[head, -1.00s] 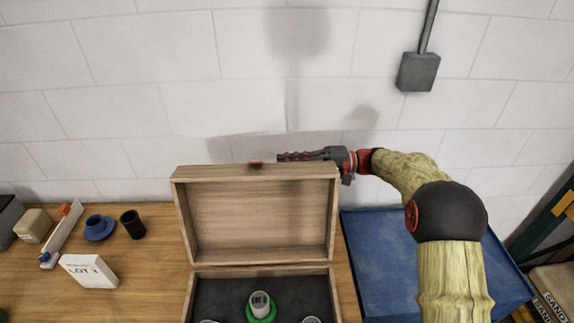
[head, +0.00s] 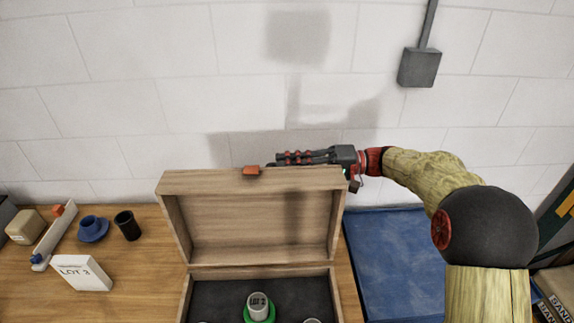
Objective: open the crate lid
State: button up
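The wooden crate (head: 184,300) stands on the bench with its lid (head: 250,222) raised, tilted up from the hinge at the box's far edge. I see the lid's hollow inner side. A small orange-red piece (head: 251,171) sits on the lid's upper edge. My gripper (head: 278,159) is just above and behind that edge, pointing left, to the right of the orange piece. Its fingers look close together, but the gap between them is not clear. I cannot tell whether it touches the lid. Inside the crate a pale cup marked LOT 2 (head: 258,305) stands on a green base.
A white LOT box (head: 82,273), a blue cup (head: 92,229), a black cup (head: 128,225) and a beige block (head: 25,226) stand on the bench at left. A blue tray (head: 390,260) lies at right under my arm. A white block wall rises behind.

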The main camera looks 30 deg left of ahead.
jog(key=o, duration=0.4)
jog(key=shift+f, duration=0.15)
jog(key=v, duration=1.2)
jog(key=shift+w+d, duration=0.1)
jog(key=p+v, duration=0.1)
jog(key=v, duration=0.7)
jog(key=shift+d, duration=0.35)
dwell(0.4)
jog(key=shift+w+p, duration=0.15)
jog(key=shift+p, duration=0.15)
